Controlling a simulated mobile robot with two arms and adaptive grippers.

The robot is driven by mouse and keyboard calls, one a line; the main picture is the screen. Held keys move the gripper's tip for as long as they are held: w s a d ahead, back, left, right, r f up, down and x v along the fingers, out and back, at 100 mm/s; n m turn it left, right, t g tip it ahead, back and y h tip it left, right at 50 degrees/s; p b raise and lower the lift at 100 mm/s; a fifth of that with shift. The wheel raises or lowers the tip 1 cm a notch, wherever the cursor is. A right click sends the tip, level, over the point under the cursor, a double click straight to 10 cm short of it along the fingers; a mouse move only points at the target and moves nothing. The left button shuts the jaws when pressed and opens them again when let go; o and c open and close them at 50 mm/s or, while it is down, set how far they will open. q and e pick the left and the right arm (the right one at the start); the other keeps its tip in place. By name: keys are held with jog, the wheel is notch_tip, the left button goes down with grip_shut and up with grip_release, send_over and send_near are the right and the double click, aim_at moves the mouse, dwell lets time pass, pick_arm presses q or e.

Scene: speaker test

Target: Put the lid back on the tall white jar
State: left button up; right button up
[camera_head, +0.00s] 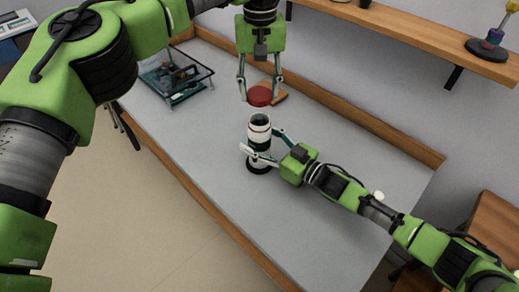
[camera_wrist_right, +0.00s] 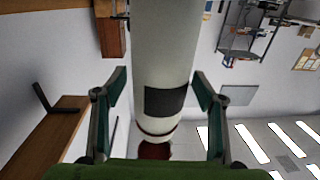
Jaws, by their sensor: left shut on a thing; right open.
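The tall white jar (camera_head: 259,139) stands upright on the grey table, with dark bands around it and a dark open mouth at its top. My left gripper (camera_head: 260,98) is shut on the red lid (camera_head: 258,96) and holds it above the jar, with a visible gap. My right gripper (camera_head: 259,141) is open, with its fingers on either side of the jar. In the right wrist view the jar (camera_wrist_right: 163,60) passes between the open fingers (camera_wrist_right: 160,88); its dark label faces the camera. The red lid (camera_wrist_right: 155,151) shows partly there, beyond the jar's end.
A dark-framed rack (camera_head: 177,78) stands at the table's far left. A wooden rim (camera_head: 350,118) runs along the wall side, and a shelf (camera_head: 420,40) hangs above. The table front is clear.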

aim_at(260, 105)
jog(key=c, duration=1.7)
pick_arm(q)
jog(key=shift+f, duration=2.45)
jog(key=shift+f, duration=0.1)
jog(key=shift+f, duration=0.8)
jog(key=shift+f, duration=0.55)
pick_arm(e)
grip_shut()
